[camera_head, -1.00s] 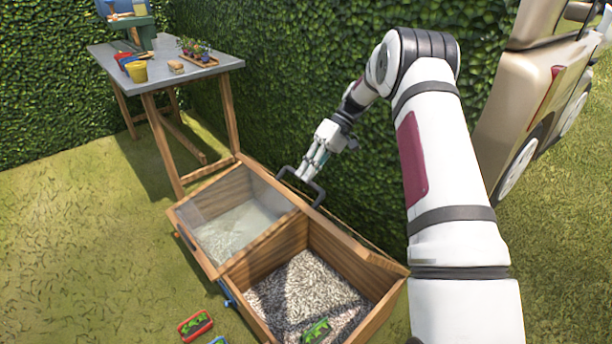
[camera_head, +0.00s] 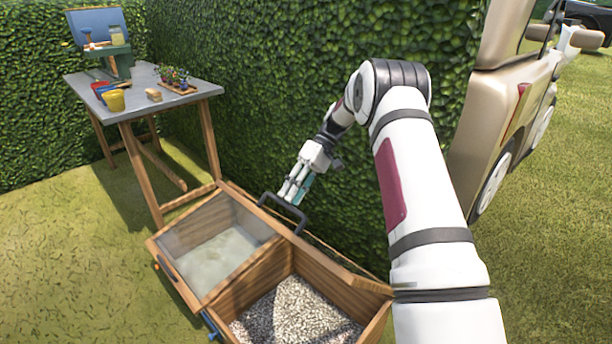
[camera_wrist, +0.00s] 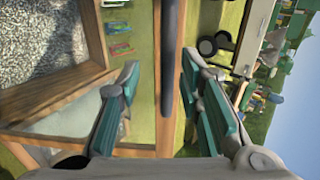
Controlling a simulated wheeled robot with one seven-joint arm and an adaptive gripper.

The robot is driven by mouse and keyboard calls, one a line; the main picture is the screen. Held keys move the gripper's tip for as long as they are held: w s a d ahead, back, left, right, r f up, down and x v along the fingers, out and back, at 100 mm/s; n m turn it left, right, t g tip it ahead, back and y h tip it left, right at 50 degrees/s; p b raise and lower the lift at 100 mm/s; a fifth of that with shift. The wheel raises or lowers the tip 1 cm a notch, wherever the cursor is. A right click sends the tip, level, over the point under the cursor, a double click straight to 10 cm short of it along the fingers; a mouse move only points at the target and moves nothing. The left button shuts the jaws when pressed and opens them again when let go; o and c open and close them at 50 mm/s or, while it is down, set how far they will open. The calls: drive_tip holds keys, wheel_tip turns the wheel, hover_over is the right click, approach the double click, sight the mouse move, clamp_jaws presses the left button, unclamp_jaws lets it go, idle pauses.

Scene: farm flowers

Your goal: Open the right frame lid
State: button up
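A wooden cold frame (camera_head: 262,268) has two bays. Clear glazing, the left lid (camera_head: 212,232), covers the left bay. The right bay (camera_head: 298,312) is uncovered and shows grey gravel. The right lid (camera_head: 325,262) appears raised along the hedge side, seen nearly edge-on. A dark handle (camera_head: 290,208) stands at the back rail, and a dark bar (camera_wrist: 170,60) shows in the wrist view along a wooden rail. My gripper (camera_head: 290,198) is open at the handle. In the wrist view, my gripper (camera_wrist: 160,64) has its fingers apart on either side of the bar; contact is unclear.
A hedge (camera_head: 290,80) rises close behind the frame and my arm. A grey-topped table (camera_head: 165,93) with pots and plants stands at the left. A beige vehicle (camera_head: 490,130) stands at the right. Open grass (camera_head: 70,260) lies in front and to the left. Small trays (camera_wrist: 118,35) show in the wrist view.

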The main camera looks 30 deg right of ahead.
drive_tip(key=v, duration=1)
drive_tip(key=shift+d, duration=0.2)
drive_tip(key=shift+r, duration=0.1)
